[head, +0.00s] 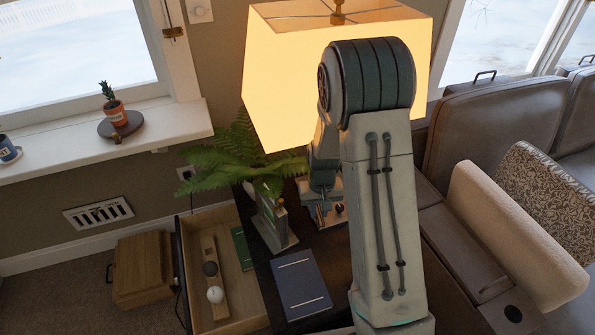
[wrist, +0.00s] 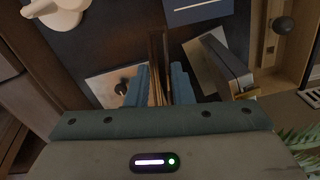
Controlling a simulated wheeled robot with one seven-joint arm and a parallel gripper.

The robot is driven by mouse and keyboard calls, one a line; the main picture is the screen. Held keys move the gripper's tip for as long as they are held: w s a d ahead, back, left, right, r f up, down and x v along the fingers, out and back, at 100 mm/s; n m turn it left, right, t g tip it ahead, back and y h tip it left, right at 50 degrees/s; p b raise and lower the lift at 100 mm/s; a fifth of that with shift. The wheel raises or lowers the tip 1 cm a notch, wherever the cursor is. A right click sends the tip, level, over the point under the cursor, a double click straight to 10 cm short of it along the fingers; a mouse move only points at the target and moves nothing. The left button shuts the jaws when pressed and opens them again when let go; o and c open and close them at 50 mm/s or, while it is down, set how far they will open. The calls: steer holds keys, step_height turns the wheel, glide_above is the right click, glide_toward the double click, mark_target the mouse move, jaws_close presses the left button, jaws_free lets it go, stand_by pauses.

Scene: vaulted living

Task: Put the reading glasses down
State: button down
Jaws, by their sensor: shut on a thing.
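My gripper (wrist: 160,82) is over the dark table top in the wrist view. Its two blue-grey fingers are closed on a narrow brown thing (wrist: 157,52), seen edge-on, which appears to be the reading glasses. Their lenses cannot be made out. The brown thing stretches out past the fingertips, between two metal bookends; whether it touches the table I cannot tell. In the head view my arm hides the fingertips and the glasses.
The bookends (head: 271,222) (head: 323,205) flank the gripper closely. A dark blue book (head: 301,285) lies on the dark side table. An open drawer (head: 208,225) holds several small items. A fern (head: 240,155) and lit lamp (head: 275,85) crowd the back. A sofa (head: 475,125) stands right.

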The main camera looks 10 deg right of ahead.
steer(key=d+f+b, duration=0.1)
steer(key=b, duration=0.3)
steer(key=n+b, duration=0.2)
steer(key=b, duration=1)
glide_above(337, 252)
step_height(337, 252, down, 18)
steer(key=b, duration=0.3)
steer(key=shift+f, duration=0.2)
steer(key=shift+f, duration=0.15)
steer(key=c, duration=1.3)
jaws_free()
steer(key=shift+o, duration=0.2)
